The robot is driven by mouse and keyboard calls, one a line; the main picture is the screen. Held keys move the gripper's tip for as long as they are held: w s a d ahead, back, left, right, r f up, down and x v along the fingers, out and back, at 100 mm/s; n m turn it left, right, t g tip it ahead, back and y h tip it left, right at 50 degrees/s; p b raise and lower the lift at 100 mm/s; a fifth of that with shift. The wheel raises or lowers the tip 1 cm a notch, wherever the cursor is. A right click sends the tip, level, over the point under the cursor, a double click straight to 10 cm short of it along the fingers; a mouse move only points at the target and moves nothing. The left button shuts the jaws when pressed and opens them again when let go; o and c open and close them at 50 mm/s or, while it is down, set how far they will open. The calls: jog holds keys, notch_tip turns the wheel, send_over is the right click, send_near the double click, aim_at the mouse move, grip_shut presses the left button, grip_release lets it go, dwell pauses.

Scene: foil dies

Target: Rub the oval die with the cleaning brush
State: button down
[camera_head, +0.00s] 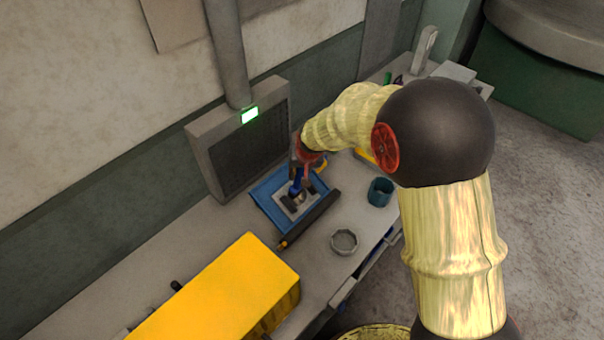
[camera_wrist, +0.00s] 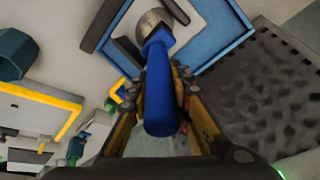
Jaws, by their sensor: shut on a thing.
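My gripper (camera_head: 300,178) is over the blue tray (camera_head: 266,197) on the bench. In the wrist view, its two fingers (camera_wrist: 160,92) are shut on the blue handle of the cleaning brush (camera_wrist: 161,100). The brush's round grey-beige head points away from me, over a pale plate with dark edges (camera_wrist: 208,22) in the tray. In the head view this pale plate (camera_head: 288,207) lies in the tray, partly hidden by the brush and gripper. It seems to be the die; its oval shape is not clear. I cannot tell whether the brush head touches it.
A grey panel box with a green light (camera_head: 240,140) stands behind the tray. A dark bar (camera_head: 312,218) lies along the tray's front. A yellow crate (camera_head: 225,285), a grey ring-like dish (camera_head: 344,241) and a teal cup (camera_head: 380,192) stand nearby. Bare bench lies between them.

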jog(key=shift+w+a+r+p, duration=0.35)
jog(key=shift+w+a+r, duration=0.25)
jog(key=shift+w+a, duration=0.15)
jog(key=shift+s+d+f+b, duration=1.3)
jog(key=shift+s+d+f, duration=0.05)
jog(key=shift+s, duration=0.05)
jog(key=shift+s+d+f+b, duration=0.55)
jog(key=shift+s+d+b, duration=0.15)
jog(key=shift+s+d, duration=0.2)
jog(key=shift+r, duration=0.1)
